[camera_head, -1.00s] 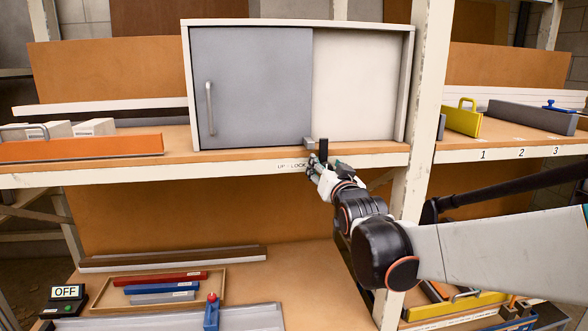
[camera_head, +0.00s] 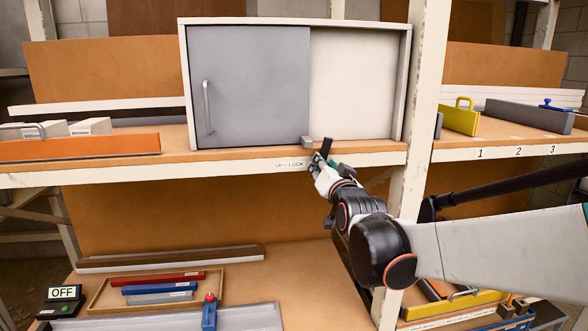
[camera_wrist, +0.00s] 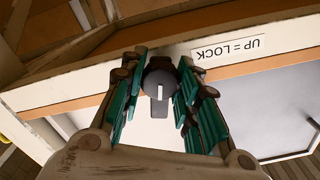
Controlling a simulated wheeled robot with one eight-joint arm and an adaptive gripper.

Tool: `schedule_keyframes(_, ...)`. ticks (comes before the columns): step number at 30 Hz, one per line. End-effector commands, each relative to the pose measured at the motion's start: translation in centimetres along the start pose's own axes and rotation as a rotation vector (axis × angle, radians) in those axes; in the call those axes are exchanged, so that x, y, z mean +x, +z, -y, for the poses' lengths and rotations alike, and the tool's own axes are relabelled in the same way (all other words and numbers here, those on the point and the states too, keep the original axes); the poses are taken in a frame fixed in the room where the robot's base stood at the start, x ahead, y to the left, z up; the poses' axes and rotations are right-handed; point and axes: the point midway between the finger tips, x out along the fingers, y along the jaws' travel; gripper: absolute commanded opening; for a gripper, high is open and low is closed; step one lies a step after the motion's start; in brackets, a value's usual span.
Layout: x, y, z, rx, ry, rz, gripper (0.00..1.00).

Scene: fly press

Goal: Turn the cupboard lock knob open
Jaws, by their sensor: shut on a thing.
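The cupboard (camera_head: 250,88) stands on the upper shelf, its grey sliding door (camera_head: 250,95) across the left half and a pale panel on the right. The dark lock knob (camera_head: 326,147) is at the shelf's front edge below the door's right end, and its lever leans to the right of upright. In the wrist view the knob (camera_wrist: 160,84) has a round head with a white mark. My gripper (camera_wrist: 160,75) has its green-padded fingers on both sides of the knob, shut on it. In the head view my gripper (camera_head: 318,164) partly hides the knob's base.
A label reading "UP = LOCK" (camera_head: 289,165) is beside the knob. A small grey block (camera_head: 307,142) sits at the door's lower right corner. A shelf post (camera_head: 412,150) rises just right of my wrist. The lower shelf holds a tray of coloured bars (camera_head: 160,287).

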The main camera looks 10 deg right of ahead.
Motion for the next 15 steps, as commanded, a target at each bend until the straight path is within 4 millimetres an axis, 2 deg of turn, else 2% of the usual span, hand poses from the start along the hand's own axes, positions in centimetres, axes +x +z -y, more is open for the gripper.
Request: schedule_keyframes(15, 0.02, 0.04, -0.14, 0.489, 0.0, -0.002, 0.0)
